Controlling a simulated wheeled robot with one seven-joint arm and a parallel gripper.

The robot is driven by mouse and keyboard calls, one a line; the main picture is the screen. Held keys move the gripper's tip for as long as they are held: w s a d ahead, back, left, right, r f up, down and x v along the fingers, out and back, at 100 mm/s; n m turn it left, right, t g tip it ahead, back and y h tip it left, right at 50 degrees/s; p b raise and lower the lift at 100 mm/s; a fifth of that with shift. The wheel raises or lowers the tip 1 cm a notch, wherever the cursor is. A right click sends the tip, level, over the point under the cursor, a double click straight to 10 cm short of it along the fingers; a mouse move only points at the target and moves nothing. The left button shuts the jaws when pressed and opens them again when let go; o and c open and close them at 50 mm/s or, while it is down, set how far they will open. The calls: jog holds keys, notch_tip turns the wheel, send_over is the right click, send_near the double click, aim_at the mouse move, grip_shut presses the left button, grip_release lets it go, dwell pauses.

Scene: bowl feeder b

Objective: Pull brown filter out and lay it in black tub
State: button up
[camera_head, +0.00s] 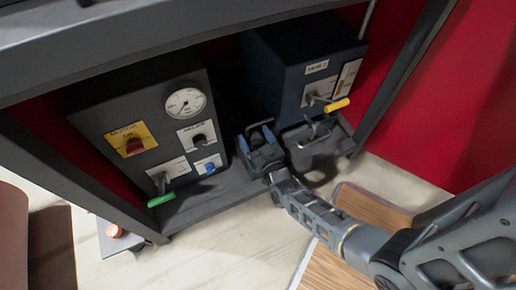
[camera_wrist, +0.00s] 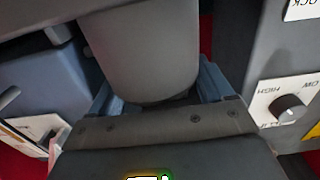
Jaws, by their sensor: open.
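My gripper (camera_head: 257,132) is open, with its two blue fingers spread, low in the bay between the two equipment boxes. In the wrist view, a smooth grey-brown rounded body (camera_wrist: 145,50) stands between the fingers; I cannot tell whether it is the brown filter or whether the fingers touch it. In the head view, the space between the fingers is dark and that body cannot be made out. The black tub (camera_head: 318,152) sits just right of my gripper, below the box with the yellow-handled lever. A dark fitting with a lever shows above it.
The left box (camera_head: 90,110) carries a gauge (camera_head: 186,102), knobs and a green-handled lever (camera_head: 161,200). The right box (camera_head: 285,70) carries a yellow-handled lever (camera_head: 336,105). A dark frame surrounds both. A wooden-topped surface (camera_head: 370,212) lies at front right. A brown object (camera_head: 12,240) stands at far left.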

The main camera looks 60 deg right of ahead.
jog(key=c, duration=1.1)
jog(key=shift+r, duration=0.1)
jog(key=shift+r+p, duration=0.5)
jog(key=shift+r, duration=0.15)
jog(key=r+p, duration=0.2)
jog(key=r, duration=0.1)
jog(key=shift+s+r, duration=0.2)
jog(key=shift+s, duration=0.15)
jog(key=s+d+r+p, duration=0.1)
jog(key=s+r, duration=0.1)
jog(key=s, duration=0.1)
jog(key=s+d+r+p, duration=0.1)
jog(key=s+r, duration=0.1)
jog(key=s, duration=0.2)
jog(key=s+d+r+p, duration=0.1)
jog(key=s+r+p, duration=0.1)
jog(key=s, duration=0.1)
jog(key=shift+s+d+r, duration=0.1)
jog(key=shift+s+d, duration=0.1)
jog(key=shift+s, duration=0.05)
